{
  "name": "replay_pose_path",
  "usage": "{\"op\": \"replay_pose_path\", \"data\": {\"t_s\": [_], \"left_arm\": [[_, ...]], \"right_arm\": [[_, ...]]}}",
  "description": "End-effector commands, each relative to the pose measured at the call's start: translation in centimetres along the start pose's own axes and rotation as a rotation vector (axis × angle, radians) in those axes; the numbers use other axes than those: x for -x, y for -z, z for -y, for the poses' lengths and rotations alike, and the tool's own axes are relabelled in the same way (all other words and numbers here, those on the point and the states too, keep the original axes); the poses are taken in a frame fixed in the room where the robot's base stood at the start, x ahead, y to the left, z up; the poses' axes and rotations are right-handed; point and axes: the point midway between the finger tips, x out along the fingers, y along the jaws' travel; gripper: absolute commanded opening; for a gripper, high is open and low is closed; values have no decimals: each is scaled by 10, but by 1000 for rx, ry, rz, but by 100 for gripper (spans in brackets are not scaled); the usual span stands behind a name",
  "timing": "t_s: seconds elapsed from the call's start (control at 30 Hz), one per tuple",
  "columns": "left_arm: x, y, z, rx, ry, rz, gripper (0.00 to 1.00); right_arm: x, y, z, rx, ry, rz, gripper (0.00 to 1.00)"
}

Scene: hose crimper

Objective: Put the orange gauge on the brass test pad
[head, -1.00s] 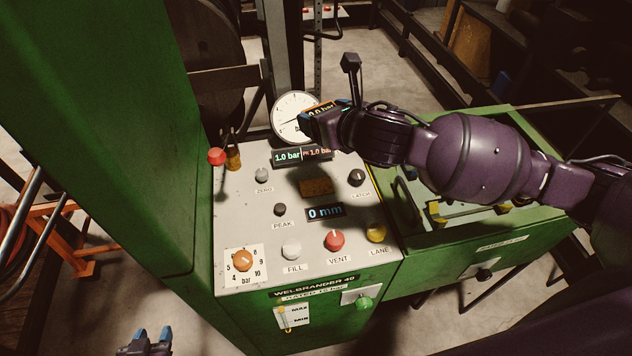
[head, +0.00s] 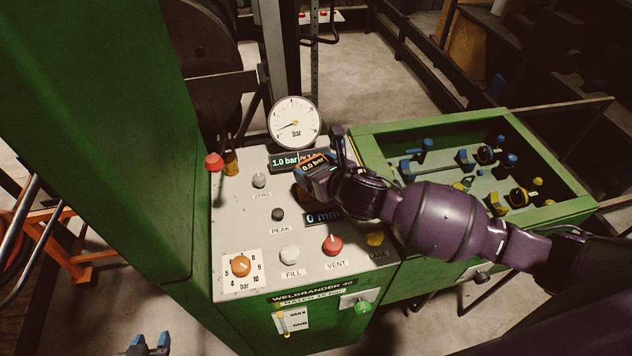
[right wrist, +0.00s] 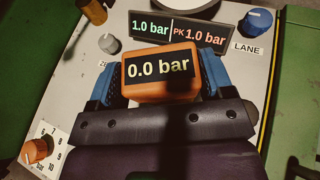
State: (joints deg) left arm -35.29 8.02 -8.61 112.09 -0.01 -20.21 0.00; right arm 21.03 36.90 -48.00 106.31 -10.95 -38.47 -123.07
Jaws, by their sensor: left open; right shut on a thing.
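The orange gauge (head: 312,167), its display reading 0.0 bar, is held in my right gripper (head: 322,174) over the upper middle of the grey panel. In the right wrist view the gauge (right wrist: 162,88) sits between two blue fingers, which are shut on its sides. The brass test pad (head: 303,194) is mostly hidden below the gauge and gripper; only a bit of its left part shows. I cannot tell whether the gauge touches it. My left gripper (head: 150,343) is open and empty at the bottom left, away from the panel.
A round dial (head: 294,122) and the pressure display (head: 284,161) stand just behind the gauge. A green tray (head: 375,143) with blue and yellow parts is at right.

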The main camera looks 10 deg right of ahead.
Motion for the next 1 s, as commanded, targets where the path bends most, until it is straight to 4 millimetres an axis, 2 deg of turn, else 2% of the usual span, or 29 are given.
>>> {"op": "replay_pose_path", "data": {"t_s": [0.17,0.43,0.9,0.93,1.0], "left_arm": [[0,0,0,0,0,0,43],[1,1,0,0,0,1,43],[1,-1,0,0,1,4,43],[1,-1,0,0,1,4,43],[1,-1,0,0,1,4,43]], "right_arm": [[-4,9,0,-2,0,1,41],[-17,41,0,-2,1,0,41],[-20,47,0,0,0,2,41],[-20,48,0,0,0,1,77],[-20,48,0,0,0,0,88]]}}
